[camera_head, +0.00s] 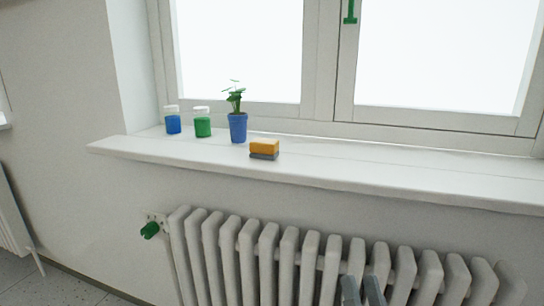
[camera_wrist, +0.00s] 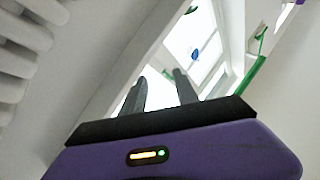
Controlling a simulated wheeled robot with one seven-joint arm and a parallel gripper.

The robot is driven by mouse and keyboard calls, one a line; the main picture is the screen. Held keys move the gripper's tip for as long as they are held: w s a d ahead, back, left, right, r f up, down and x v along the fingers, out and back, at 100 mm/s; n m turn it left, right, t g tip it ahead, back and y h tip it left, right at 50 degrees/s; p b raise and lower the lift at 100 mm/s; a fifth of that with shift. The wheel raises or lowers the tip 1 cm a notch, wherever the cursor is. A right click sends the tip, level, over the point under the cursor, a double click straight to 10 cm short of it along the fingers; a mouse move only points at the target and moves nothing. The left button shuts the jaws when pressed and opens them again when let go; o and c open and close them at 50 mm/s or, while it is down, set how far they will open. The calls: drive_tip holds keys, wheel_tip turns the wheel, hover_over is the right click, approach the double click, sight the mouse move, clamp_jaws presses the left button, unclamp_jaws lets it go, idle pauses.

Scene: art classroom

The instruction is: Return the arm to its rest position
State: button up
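My gripper (camera_head: 361,280) shows at the bottom edge of the head view, its two grey fingertips in front of the radiator and below the windowsill. In the wrist view, my gripper (camera_wrist: 161,76) has its two dark fingers apart with nothing between them, so it is open and empty. The rest of my arm is out of view in the head view.
A white windowsill (camera_head: 400,178) runs above the white radiator (camera_head: 254,260). On it stand a blue jar (camera_head: 173,122), a green jar (camera_head: 203,125), a potted plant (camera_head: 238,127) and a yellow-and-grey sponge (camera_head: 264,148). The sill's right part is clear. A green valve knob (camera_head: 150,230) sits left of the radiator.

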drive_tip(key=s+d+f+n+g+h, duration=0.1)
drive_tip(key=s+d+f+g, duration=0.3)
drive_tip(key=s, duration=0.7)
drive_tip(key=s+f+n+g, duration=0.2)
drive_tip(key=s+f, duration=0.5)
drive_tip(key=s, duration=0.4)
drive_tip(key=s+d+f+n+g+h, duration=0.1)
drive_tip(key=s+d+f+g, duration=0.3)
drive_tip(key=s, duration=0.7)
wheel_tip(320, 180, up, 22)
drive_tip(key=a+p, duration=0.2)
drive_tip(key=p, duration=2.1)
drive_tip(key=shift+a+f+t, duration=0.2)
drive_tip(key=shift+f+t, duration=0.05)
drive_tip(key=shift+t, duration=0.05)
